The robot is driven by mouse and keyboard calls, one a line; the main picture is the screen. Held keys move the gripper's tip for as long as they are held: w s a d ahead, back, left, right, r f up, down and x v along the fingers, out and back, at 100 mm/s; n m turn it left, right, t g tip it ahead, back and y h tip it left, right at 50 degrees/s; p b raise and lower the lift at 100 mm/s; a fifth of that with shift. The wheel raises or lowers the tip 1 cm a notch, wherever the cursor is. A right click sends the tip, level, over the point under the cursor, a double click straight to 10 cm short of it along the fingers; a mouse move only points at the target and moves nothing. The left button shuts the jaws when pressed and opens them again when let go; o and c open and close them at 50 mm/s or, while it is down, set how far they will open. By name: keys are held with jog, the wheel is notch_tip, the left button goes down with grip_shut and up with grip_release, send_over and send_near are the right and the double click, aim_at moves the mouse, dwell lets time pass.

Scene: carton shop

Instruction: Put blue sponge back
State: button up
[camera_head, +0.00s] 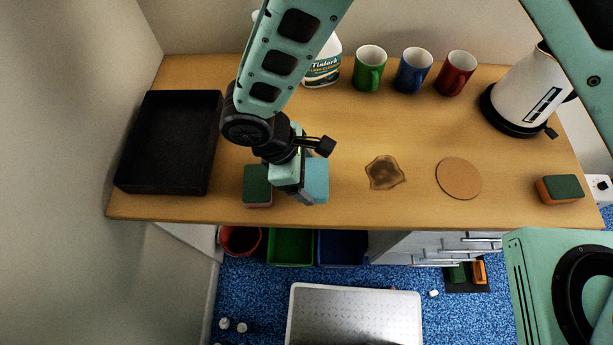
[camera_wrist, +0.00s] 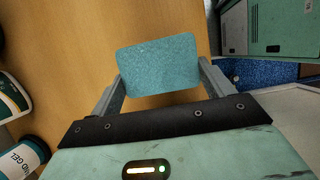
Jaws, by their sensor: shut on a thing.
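The blue sponge (camera_head: 317,181) is at the front part of the wooden counter, beside my gripper (camera_head: 304,196). In the wrist view the blue sponge (camera_wrist: 160,66) sits between the two fingers of my gripper (camera_wrist: 160,82), which is shut on it. I cannot tell whether the sponge touches the counter or hangs just above it. A green-topped sponge (camera_head: 257,186) lies just left of my gripper, close to the counter's front edge.
A black tray (camera_head: 128,184) stands at the left. Green (camera_head: 367,80), blue (camera_head: 412,76) and red (camera_head: 455,78) mugs and a kettle (camera_head: 531,91) stand at the back. A brown stain (camera_head: 385,172), cork disc (camera_head: 459,178) and green-orange sponge (camera_head: 560,189) lie to the right.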

jog(key=shift+f+p, duration=0.45)
jog(key=shift+f, duration=1.35)
jog(key=o, duration=0.8)
jog(key=shift+o, duration=0.2)
jog(key=b+v, duration=0.4)
jog(key=v, duration=0.8)
jog(key=shift+b, duration=0.3)
jog(key=shift+r, duration=0.1)
